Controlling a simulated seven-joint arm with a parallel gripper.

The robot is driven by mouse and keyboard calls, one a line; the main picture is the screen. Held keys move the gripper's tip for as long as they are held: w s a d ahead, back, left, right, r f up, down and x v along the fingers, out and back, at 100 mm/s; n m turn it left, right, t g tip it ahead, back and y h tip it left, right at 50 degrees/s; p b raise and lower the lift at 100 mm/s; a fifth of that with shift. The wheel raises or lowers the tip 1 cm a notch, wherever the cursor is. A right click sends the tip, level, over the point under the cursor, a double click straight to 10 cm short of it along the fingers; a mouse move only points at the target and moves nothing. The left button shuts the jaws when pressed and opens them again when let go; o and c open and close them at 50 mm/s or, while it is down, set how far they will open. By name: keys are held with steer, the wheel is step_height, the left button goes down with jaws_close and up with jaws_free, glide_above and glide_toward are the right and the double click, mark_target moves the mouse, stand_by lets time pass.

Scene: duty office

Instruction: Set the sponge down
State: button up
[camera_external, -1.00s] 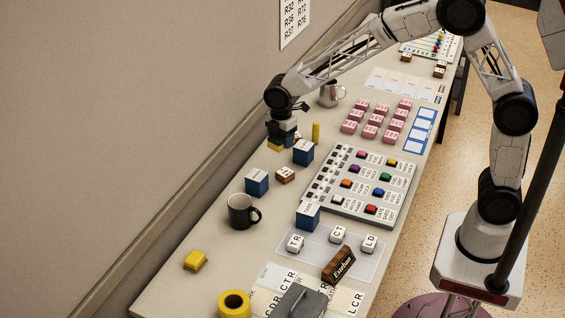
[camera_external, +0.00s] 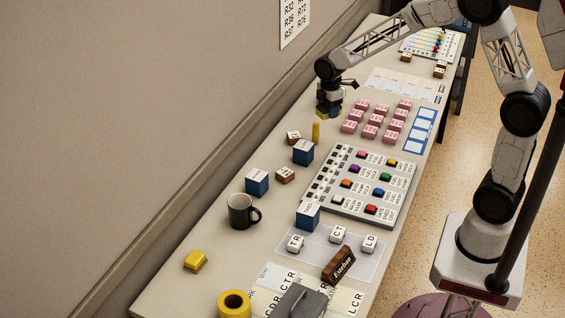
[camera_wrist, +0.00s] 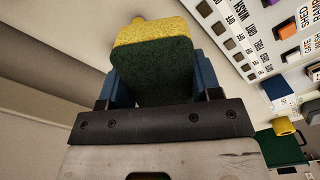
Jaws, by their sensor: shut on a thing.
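The sponge is yellow with a dark green face. In the wrist view the sponge (camera_wrist: 152,70) sits between the two blue fingers of my gripper (camera_wrist: 160,82), which is shut on it. In the external view my gripper (camera_external: 329,106) points down over the far part of the table, left of the pink blocks. A little of the sponge (camera_external: 321,114) shows yellow under the fingers. I cannot tell whether it touches the table.
A yellow cylinder (camera_external: 316,132), a brown block (camera_external: 293,138) and a blue block (camera_external: 303,152) stand just nearer. Pink blocks (camera_external: 369,131) and a button panel (camera_external: 345,212) lie to the right. A black mug (camera_external: 241,211) stands farther forward. The wall (camera_external: 150,110) borders the left.

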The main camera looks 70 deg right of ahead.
steer(key=s+d+m, duration=0.2)
steer(key=s+d, duration=0.4)
steer(key=d, duration=0.3)
step_height(320, 180, down, 10)
steer(key=shift+w, duration=0.1)
steer(key=w+d, duration=0.2)
steer(key=w, duration=0.3)
steer(key=w+d+f, duration=0.1)
steer(key=w, duration=0.4)
steer(key=w+d, duration=0.2)
steer(key=w, duration=0.2)
steer(key=shift+w+d+f, duration=0.25)
steer(key=shift+w+d, duration=0.05)
steer(key=shift+w, duration=0.1)
steer(key=shift+f, duration=1.75)
steer(key=shift+f, duration=0.1)
